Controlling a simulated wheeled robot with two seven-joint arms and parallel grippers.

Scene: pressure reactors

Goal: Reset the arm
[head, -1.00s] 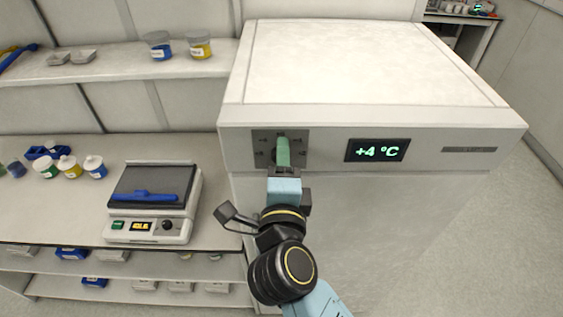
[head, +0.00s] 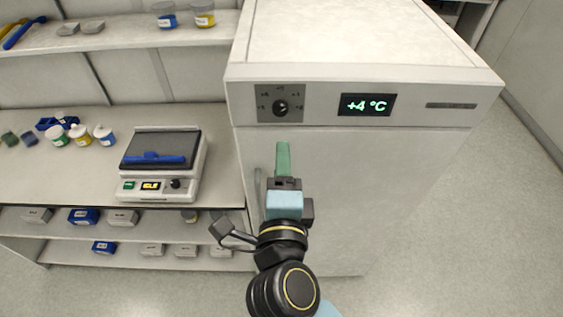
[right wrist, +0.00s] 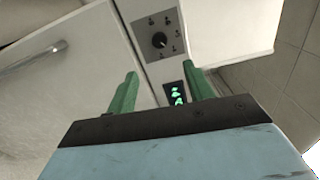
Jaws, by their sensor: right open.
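My right gripper (head: 283,160) is in front of the white fridge cabinet (head: 330,220), below its control panel. Its green fingers are apart with nothing between them in the right wrist view (right wrist: 160,88). The dark round knob (head: 280,107) sits on a grey dial plate with marks, and it also shows in the right wrist view (right wrist: 159,40). The gripper is clear of the knob. The display (head: 367,105) right of the dial reads +4 °C in green. My left gripper is not in view.
A bench at the left holds a flat device (head: 162,160) with a blue item on top and a small screen. Small labelled jars (head: 80,134) stand left of it. A vertical door handle (head: 257,195) is close to my right arm. Floor is free at the right.

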